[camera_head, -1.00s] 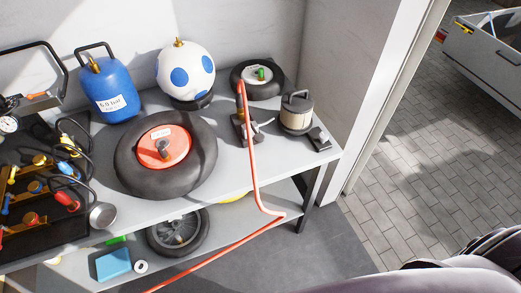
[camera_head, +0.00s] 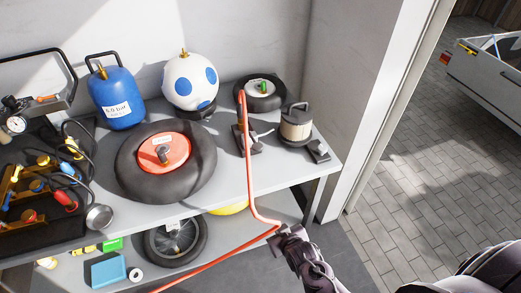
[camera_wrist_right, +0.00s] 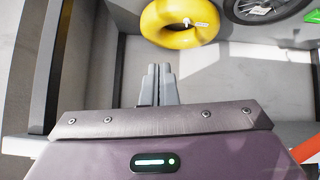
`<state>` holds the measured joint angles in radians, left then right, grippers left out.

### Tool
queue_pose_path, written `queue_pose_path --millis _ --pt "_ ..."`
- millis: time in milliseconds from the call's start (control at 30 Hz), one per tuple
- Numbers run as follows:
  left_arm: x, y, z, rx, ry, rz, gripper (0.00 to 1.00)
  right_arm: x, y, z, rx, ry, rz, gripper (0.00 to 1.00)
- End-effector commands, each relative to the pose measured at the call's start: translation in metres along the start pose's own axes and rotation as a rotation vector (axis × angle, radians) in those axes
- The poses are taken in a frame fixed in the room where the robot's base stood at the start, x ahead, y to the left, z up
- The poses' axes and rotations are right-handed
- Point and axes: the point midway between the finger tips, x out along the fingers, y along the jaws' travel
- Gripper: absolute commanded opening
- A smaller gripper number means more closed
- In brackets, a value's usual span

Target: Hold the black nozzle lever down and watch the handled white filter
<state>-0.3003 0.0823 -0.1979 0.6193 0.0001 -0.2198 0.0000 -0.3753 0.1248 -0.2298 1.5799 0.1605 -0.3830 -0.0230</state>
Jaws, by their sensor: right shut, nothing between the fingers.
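The handled white filter (camera_head: 296,125) stands upright near the bench's right end in the head view, a pale canister with a black top and handle. My right gripper (camera_head: 285,236) is below the bench's front edge, beside the hose, apart from the fitting and filter. In the right wrist view my right gripper's fingers (camera_wrist_right: 158,84) are together and empty. My left gripper is out of view.
The red hose (camera_head: 249,185) hangs over the bench's front edge. A black tyre with a red hub (camera_head: 163,150), a blue tank (camera_head: 118,100) and a spotted ball (camera_head: 190,80) stand on the bench. A yellow ring (camera_wrist_right: 160,28) lies on the lower shelf. A small black block (camera_head: 318,150) sits right of the filter.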

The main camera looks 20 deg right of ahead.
Motion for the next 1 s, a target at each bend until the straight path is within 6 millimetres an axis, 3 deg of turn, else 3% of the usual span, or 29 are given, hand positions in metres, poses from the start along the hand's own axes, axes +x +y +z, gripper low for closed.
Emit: queue_pose_path --millis 33,200,300,400,500,633,1000 --pt "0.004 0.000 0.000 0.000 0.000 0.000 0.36 -0.011 0.002 -0.035 0.012 0.065 0.006 0.00" --pt "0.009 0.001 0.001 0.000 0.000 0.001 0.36 -0.062 0.011 -0.137 0.056 0.255 0.022 0.00" --pt "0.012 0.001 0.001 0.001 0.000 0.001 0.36 -0.097 0.017 -0.184 0.084 0.351 0.028 0.00" --pt "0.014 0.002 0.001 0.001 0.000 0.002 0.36 -0.129 0.021 -0.218 0.107 0.426 0.029 0.00" --pt "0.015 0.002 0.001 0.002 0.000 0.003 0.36 -0.153 0.026 -0.241 0.125 0.479 0.030 0.00" --pt "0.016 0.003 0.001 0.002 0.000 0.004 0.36 -0.169 0.028 -0.254 0.137 0.512 0.030 0.00" --pt "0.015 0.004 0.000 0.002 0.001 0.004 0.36 -0.172 0.029 -0.257 0.139 0.518 0.030 0.00"
